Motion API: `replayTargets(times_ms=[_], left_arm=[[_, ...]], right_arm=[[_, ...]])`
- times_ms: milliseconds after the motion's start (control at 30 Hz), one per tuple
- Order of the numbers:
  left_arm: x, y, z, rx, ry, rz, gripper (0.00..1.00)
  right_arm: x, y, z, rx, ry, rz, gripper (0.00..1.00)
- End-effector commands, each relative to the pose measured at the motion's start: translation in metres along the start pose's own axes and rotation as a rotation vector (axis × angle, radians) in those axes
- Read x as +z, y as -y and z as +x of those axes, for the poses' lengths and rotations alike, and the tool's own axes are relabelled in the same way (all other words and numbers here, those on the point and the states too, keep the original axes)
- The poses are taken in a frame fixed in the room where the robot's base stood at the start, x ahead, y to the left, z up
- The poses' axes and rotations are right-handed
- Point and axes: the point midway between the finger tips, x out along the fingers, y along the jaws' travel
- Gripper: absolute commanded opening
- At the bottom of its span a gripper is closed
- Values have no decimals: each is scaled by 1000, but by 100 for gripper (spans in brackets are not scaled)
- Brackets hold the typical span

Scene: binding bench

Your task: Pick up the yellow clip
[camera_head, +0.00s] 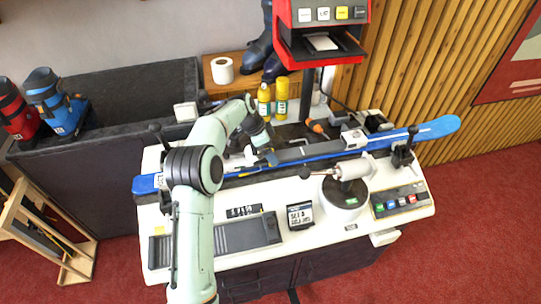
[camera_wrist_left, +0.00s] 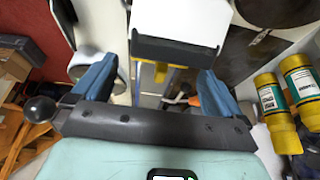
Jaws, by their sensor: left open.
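A small yellow piece, which looks like the yellow clip (camera_wrist_left: 161,73), shows in the left wrist view between my fingers and just below a white block with a dark front (camera_wrist_left: 180,28). Most of it is hidden by that block. My left gripper (camera_wrist_left: 157,88) is open, with its two blue-padded fingers apart on either side and nothing held. In the head view the left gripper (camera_head: 268,152) is low over the back of the bench, beside the blue ski (camera_head: 310,152). I cannot clearly make out the clip there. My right gripper is in neither view.
A red-and-black machine (camera_head: 322,38) rises at the back.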

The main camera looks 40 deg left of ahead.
Motion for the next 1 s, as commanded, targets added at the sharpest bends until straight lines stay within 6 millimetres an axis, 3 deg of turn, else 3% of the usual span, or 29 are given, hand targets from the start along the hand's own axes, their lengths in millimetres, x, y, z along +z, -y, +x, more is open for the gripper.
replayTargets(times_ms=[133, 367, 500, 533, 1000], left_arm=[[-1, 0, 13, 0, -1, 1, 100], [-1, 0, 14, -1, -1, 1, 100], [-1, 0, 14, -1, -1, 1, 54], [-1, 0, 14, -1, -1, 1, 48], [-5, 1, 4, -2, -2, 2, 48]], right_arm=[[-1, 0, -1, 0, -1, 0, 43], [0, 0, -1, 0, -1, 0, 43], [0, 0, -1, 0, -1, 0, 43], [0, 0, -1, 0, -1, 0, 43], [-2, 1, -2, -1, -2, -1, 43]])
